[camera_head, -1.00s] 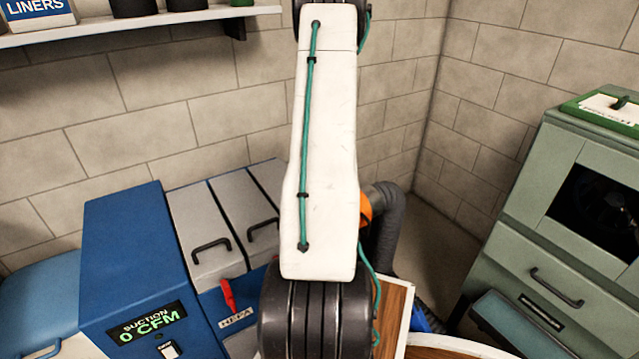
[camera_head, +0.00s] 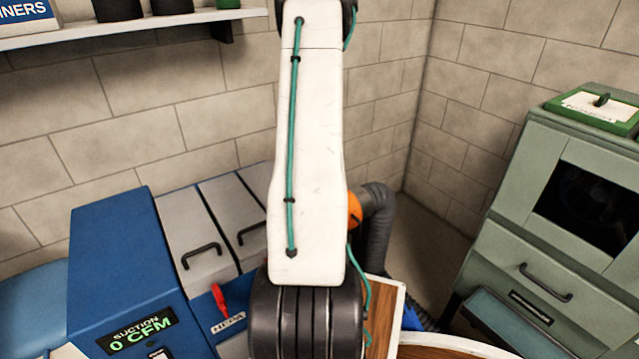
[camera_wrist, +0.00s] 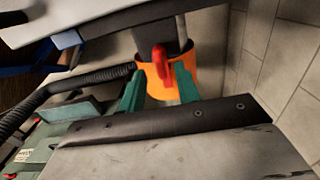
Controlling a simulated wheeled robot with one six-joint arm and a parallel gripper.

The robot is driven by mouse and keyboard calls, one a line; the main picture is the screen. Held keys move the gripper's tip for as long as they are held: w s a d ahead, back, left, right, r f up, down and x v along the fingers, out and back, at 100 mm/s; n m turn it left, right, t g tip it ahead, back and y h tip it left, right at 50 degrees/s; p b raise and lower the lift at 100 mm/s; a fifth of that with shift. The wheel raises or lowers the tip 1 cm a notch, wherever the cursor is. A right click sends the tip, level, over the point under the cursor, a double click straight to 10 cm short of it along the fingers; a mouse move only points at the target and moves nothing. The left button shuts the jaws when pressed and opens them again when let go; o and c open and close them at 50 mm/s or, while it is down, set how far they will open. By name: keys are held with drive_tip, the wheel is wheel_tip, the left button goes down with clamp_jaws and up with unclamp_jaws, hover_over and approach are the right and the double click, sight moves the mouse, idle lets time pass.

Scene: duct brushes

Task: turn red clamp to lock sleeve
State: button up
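The orange sleeve (camera_wrist: 181,79) sits around a pipe end in the wrist view, beside a dark ribbed hose. The red clamp (camera_wrist: 160,60) stands on the near face of the sleeve. In the head view, only an edge of the sleeve (camera_head: 355,210) shows beside my arm, and the clamp is hidden there. My gripper (camera_wrist: 158,78) has two green fingers, spread apart. One is left of the clamp and one right, both in front of the sleeve. I cannot tell whether either finger touches it. My gripper is hidden in the head view.
The blue suction machine (camera_head: 125,265) reads 0 CFM and has a small red lever (camera_head: 218,298). A grey hose (camera_head: 379,235) bends down behind my arm. A green cabinet (camera_head: 540,240) stands right. A shelf (camera_head: 110,28) runs along the wall above.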

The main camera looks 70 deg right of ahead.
wheel_tip(320, 180, up, 5)
drive_tip(key=shift+r, duration=0.2)
idle(0.6)
